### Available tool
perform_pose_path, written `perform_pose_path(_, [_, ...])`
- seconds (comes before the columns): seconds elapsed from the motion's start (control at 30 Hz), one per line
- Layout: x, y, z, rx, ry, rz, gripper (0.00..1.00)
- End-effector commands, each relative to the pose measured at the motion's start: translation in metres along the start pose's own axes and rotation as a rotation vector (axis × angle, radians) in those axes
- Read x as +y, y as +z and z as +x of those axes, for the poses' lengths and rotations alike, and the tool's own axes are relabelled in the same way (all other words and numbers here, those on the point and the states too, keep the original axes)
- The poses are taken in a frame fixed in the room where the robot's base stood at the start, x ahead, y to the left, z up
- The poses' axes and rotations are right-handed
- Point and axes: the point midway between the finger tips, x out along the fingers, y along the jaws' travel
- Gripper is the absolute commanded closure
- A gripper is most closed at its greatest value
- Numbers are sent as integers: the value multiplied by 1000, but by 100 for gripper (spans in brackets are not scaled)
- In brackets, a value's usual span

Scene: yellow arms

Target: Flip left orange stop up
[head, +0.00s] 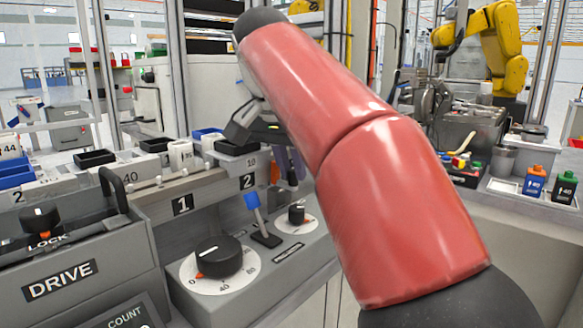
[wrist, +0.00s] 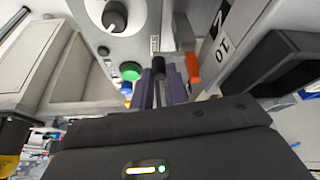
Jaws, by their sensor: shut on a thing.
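An orange stop (wrist: 193,67) shows in the wrist view just right of my gripper's right finger. An orange piece (head: 274,174) also shows in the head view below my gripper's dark body; I cannot tell whether it is the left stop. My gripper (wrist: 161,78) has two purple fingers, closed on a narrow part with a black tip (wrist: 158,65) and a grey stem. In the head view my gripper (head: 291,165) is partly hidden behind my red arm. The orange piece in the wrist view looks apart from the gripped part.
The grey console has a large black dial (head: 219,257), a smaller dial (head: 297,213) and a blue-tipped lever (head: 252,203). A green button (wrist: 131,71) is left of my fingers in the wrist view. Plates numbered 1 (head: 182,204) and 2 (head: 248,182) mark the ledge.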

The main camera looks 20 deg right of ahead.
Motion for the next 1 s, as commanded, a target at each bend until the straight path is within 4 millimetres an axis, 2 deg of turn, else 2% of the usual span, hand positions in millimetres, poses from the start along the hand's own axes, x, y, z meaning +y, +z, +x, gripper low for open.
perform_pose_path(0.2, [0, -7, -17, 1, -2, 0, 100])
perform_pose_path(0.5, [0, -9, -21, 8, -8, 1, 100])
perform_pose_path(0.53, [0, -9, -21, 8, -8, 1, 80])
perform_pose_path(0.67, [0, -8, -20, 6, -6, 0, 63])
perform_pose_path(1.0, [0, -8, -20, 2, -3, 0, 62])
